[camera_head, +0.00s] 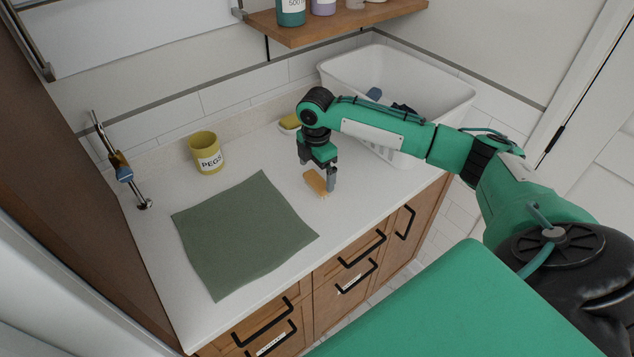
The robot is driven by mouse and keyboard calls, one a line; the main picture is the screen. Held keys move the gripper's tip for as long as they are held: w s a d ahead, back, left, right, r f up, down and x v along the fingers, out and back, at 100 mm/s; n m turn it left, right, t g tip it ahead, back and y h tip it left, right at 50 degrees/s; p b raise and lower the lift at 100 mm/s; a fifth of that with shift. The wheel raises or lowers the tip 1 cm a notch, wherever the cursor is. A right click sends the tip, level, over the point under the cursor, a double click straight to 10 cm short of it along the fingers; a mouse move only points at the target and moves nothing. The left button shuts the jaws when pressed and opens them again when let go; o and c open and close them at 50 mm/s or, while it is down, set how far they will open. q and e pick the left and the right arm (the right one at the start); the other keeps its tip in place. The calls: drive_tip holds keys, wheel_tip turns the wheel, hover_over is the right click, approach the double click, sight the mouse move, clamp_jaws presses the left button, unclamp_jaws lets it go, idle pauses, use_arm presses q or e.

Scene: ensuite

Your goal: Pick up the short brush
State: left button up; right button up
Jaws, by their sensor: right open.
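The short brush (315,184) is a small tan-brown brush lying on the white countertop, right of the green cloth. My right gripper (318,174) points down over it, its fingers open. One finger is on the near right side of the brush and the other is at its far left side. Part of the brush is hidden behind the fingers, and I cannot tell whether they touch it. My left gripper is not in view.
A green cloth (240,235) lies flat on the counter (165,285). A yellow PEGS cup (206,153) and a yellow sponge-like item (290,123) stand toward the back. A white basket (440,90) is behind my right arm. A wooden shelf (335,24) hangs above.

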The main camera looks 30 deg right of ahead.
sight(317, 179)
wheel_tip(317, 179, down, 4)
drive_tip(key=shift+s+r+p, duration=0.15)
drive_tip(key=shift+p, duration=0.45)
drive_tip(key=shift+f, duration=0.35)
drive_tip(key=shift+c, duration=0.4)
drive_tip(key=c, duration=0.7)
drive_tip(key=shift+c, duration=0.2)
drive_tip(key=shift+d+r, duration=0.1)
drive_tip(key=shift+r, duration=0.05)
wheel_tip(317, 179, up, 20)
drive_tip(key=b, duration=0.3)
drive_tip(key=shift+b, duration=0.3)
